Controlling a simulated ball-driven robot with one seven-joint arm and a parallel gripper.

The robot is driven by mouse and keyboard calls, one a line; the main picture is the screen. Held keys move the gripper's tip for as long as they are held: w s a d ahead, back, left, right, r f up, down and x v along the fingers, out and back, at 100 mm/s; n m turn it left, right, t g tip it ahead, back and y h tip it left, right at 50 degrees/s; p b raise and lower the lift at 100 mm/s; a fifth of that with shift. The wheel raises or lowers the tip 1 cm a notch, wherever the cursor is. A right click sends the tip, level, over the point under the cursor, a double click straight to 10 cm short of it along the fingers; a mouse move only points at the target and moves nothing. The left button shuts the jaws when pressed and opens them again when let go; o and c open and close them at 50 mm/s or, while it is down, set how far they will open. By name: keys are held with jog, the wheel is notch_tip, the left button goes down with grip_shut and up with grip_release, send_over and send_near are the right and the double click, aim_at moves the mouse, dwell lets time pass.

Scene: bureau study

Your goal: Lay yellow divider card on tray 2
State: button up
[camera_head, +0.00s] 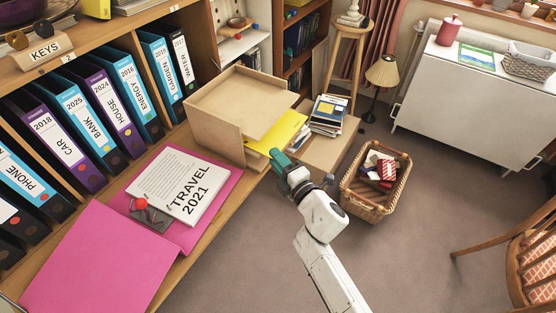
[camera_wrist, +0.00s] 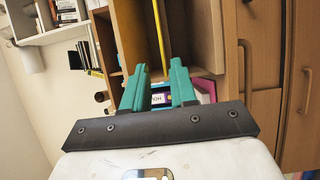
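The yellow divider card (camera_head: 281,132) lies flat in the wooden letter-tray stack (camera_head: 213,130), below the top tray, sticking out of its open side. I cannot tell which numbered tray it lies in. In the wrist view the card (camera_wrist: 160,35) shows as a thin yellow edge inside the wooden stack (camera_wrist: 192,35). My gripper (camera_head: 275,156) is beside the card's near corner, in front of the open side. In the wrist view its green fingers (camera_wrist: 159,70) are apart, with nothing clearly held; the card's edge lines up with the gap. Contact is not visible.
A pink folder (camera_head: 85,260) with papers titled TRAVEL 2021 (camera_head: 183,188) lies left of my gripper. A row of binders (camera_head: 100,115) stands behind. A stack of books (camera_head: 330,113) sits right of the trays. A wicker basket (camera_head: 372,200) stands on the floor.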

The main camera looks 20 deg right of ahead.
dwell(0.4)
jog(key=o, duration=0.6)
jog(key=shift+c, duration=0.2)
jog(key=s+d+p, duration=0.1)
jog(key=s, duration=0.7)
jog(key=shift+d, duration=0.25)
dwell(0.4)
dwell(0.4)
